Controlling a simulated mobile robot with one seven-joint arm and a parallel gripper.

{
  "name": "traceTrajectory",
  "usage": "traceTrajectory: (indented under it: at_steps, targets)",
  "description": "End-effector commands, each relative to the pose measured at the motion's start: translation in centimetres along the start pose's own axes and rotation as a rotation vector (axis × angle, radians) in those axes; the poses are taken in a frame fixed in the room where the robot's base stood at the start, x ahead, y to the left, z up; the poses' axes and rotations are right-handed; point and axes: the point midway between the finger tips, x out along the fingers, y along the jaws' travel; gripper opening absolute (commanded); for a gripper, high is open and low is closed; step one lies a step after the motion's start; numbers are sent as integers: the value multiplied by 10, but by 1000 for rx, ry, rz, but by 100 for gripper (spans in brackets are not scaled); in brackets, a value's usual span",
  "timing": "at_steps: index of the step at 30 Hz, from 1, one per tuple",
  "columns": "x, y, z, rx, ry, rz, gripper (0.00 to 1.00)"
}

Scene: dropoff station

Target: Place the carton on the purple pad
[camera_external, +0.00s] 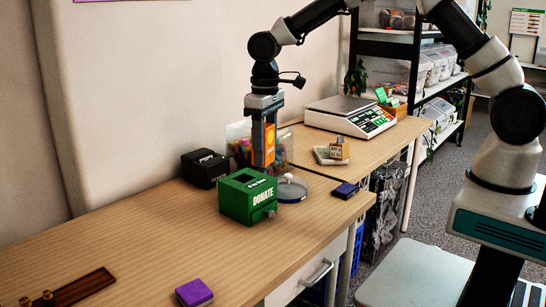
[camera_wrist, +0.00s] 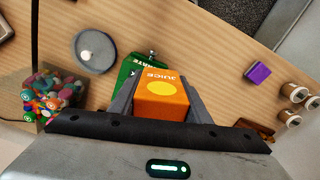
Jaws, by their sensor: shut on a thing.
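The carton is an orange juice box with a yellow oval; it shows between the fingers in the external view (camera_external: 269,143) and in the wrist view (camera_wrist: 161,95). My gripper (camera_external: 264,150) is shut on the carton and holds it upright above the desk, behind or over the green donate box (camera_external: 247,196). In the wrist view the fingers (camera_wrist: 160,95) flank the carton. The purple pad (camera_external: 194,293) lies at the front edge of the desk in the external view, well apart from the gripper. It also shows at the right in the wrist view (camera_wrist: 258,74).
A black box (camera_external: 204,168), a clear bin of colourful items (camera_external: 240,148) and a round grey dish (camera_external: 291,189) stand near the donate box. A dark blue pad (camera_external: 345,190) lies to the right. A wooden rack (camera_external: 75,290) is at front left. The desk between donate box and purple pad is clear.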

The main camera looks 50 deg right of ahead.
Motion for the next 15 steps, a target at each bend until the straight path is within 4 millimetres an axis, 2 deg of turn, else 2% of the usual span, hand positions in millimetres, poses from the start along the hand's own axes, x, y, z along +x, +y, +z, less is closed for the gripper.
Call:
traceTrajectory:
  at_steps: [1, 7, 12, 15]
  targets:
    - [5, -32, -12, -55, 2, -2, 22]
    - [6, -140, -32, -234, 0, -2, 22]
    - [7, -227, -28, -370, -3, 0, 22]
    - [6, -264, -21, -427, -4, 1, 22]
